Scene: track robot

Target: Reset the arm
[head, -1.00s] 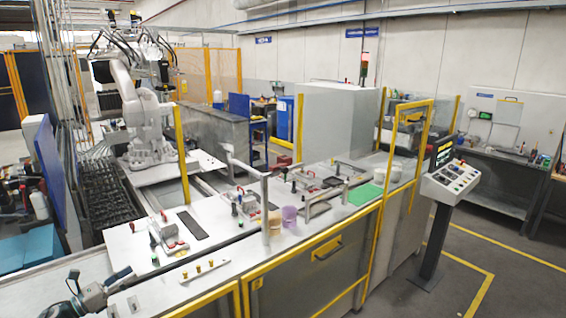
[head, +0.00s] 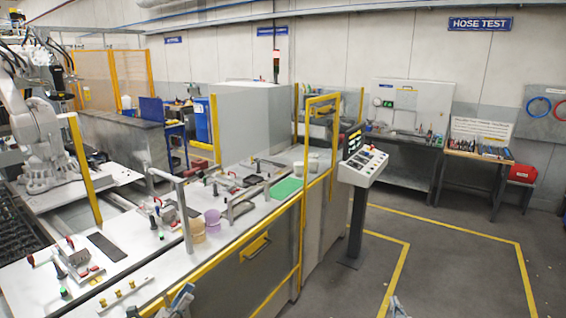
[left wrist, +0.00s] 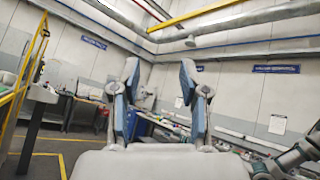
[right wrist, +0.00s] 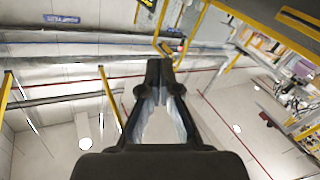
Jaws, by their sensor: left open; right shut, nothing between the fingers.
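My left gripper (head: 180,300) shows at the bottom edge of the head view, in front of the yellow-edged bench. In the left wrist view its blue-grey fingers (left wrist: 160,80) stand wide apart with nothing between them. My right gripper (head: 398,308) only just shows at the bottom edge, over the floor. In the right wrist view its fingertips (right wrist: 158,68) meet and hold nothing. A white industrial arm (head: 35,135) with dark hoses stands at the far left. A control console (head: 363,162) with coloured buttons and a small screen stands on a dark post beside the bench.
The grey floor (head: 450,265) at right is open, with yellow lines. Workbenches line the back wall.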

